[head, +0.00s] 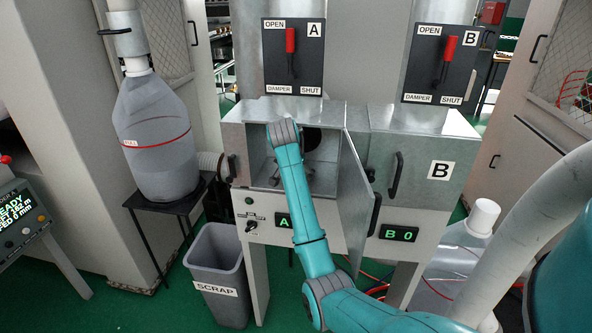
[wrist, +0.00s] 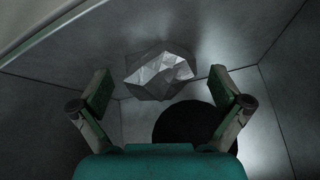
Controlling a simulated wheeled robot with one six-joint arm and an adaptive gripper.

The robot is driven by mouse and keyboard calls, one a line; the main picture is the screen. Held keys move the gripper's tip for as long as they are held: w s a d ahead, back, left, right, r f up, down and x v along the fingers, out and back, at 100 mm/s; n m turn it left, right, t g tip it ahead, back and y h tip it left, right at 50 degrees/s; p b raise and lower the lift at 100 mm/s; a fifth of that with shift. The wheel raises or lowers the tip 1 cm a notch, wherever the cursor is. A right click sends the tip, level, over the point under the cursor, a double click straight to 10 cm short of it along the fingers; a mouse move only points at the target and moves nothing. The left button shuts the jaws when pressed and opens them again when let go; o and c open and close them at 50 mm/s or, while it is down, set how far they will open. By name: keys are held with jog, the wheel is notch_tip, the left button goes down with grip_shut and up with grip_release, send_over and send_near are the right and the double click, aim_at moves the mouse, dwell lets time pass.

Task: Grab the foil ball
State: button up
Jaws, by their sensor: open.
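The foil ball (wrist: 158,76) is a crumpled, shiny silver lump in the wrist view. It lies inside a grey metal box, close to where two of its panels meet. My gripper (wrist: 160,90) is open and empty, with one finger on each side of the ball in the picture. The ball appears beyond the fingertips, and I see no contact. In the head view my arm reaches into the open compartment A (head: 325,178). The foil ball cannot be made out there, and my gripper is mostly hidden behind my arm.
A dark round opening (wrist: 188,122) lies just below the ball in the wrist view. The open door (head: 354,205) stands close to the right of my arm. Compartment B (head: 425,172) is closed. A grey scrap bin (head: 215,265) stands below left.

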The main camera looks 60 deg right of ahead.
jog(key=c, duration=1.2)
jog(key=shift+r, duration=0.15)
